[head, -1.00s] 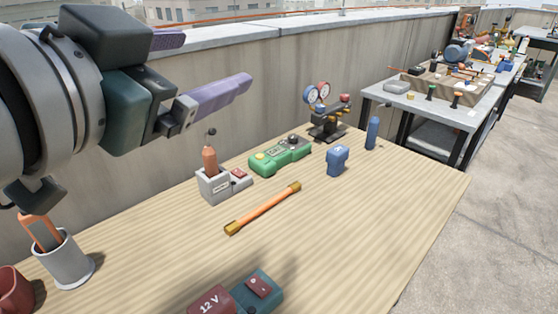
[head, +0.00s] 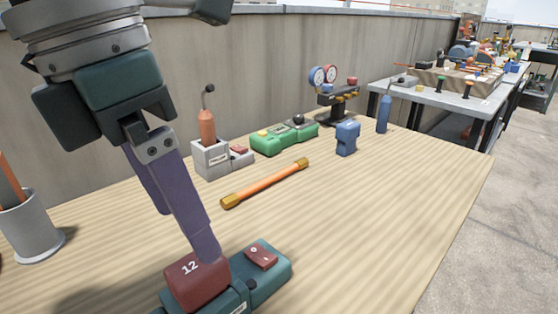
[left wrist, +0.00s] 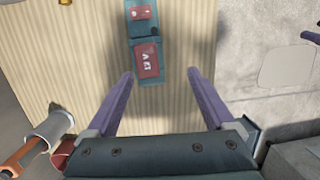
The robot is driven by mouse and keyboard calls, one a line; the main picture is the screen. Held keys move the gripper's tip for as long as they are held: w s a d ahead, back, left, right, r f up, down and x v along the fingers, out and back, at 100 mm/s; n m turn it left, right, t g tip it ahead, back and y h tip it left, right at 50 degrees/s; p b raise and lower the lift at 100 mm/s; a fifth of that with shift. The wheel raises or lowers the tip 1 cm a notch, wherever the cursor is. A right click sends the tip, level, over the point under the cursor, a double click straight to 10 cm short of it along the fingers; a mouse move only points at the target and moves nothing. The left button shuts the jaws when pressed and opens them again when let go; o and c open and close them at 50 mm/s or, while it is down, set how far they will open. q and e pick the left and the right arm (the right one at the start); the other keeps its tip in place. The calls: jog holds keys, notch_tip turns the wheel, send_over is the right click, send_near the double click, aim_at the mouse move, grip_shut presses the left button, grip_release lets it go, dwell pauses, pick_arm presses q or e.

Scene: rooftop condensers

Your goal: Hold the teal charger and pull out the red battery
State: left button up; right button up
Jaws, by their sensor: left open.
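The red battery (head: 193,284), with a white "12" showing, sits in the teal charger (head: 272,281) at the table's near edge. My left gripper (head: 184,228) points down at it, open, one fingertip overlapping the battery's upper edge in the head view. In the left wrist view the battery (left wrist: 146,61) lies ahead, in line with the gap between the open fingers (left wrist: 160,74). Whether a finger touches it I cannot tell. The charger (left wrist: 143,30) runs on beyond it with a small red block. A purple finger piece (left wrist: 311,38), seemingly my right gripper's, shows at the right edge.
An orange rod with brass ends (head: 265,184) lies behind the charger. Farther back stand a grey holder (head: 212,160), a green device (head: 284,136), a gauge stand (head: 336,100) and a blue block (head: 347,138). A grey cup (head: 30,228) stands at left. The table's right side is clear.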

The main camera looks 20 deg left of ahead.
aim_at(195, 264)
pick_arm(q)
jog(key=shift+w+a+f+y, duration=0.1)
jog(key=shift+a+y, duration=0.1)
jog(key=shift+a, duration=0.2)
jog(key=shift+w+a+f+y, duration=0.1)
jog(key=shift+a+y, duration=0.1)
jog(key=shift+a, duration=0.2)
jog(key=shift+a+f, duration=0.15)
jog(key=shift+f, duration=0.05)
jog(key=f, duration=0.3)
jog(key=f+b, duration=0.1)
jog(key=f, duration=0.2)
jog(key=w+f, duration=0.1)
jog(key=f, duration=0.2)
jog(key=shift+w+d+f+b, duration=0.1)
jog(key=shift+d+b, duration=0.25)
grip_shut()
grip_release()
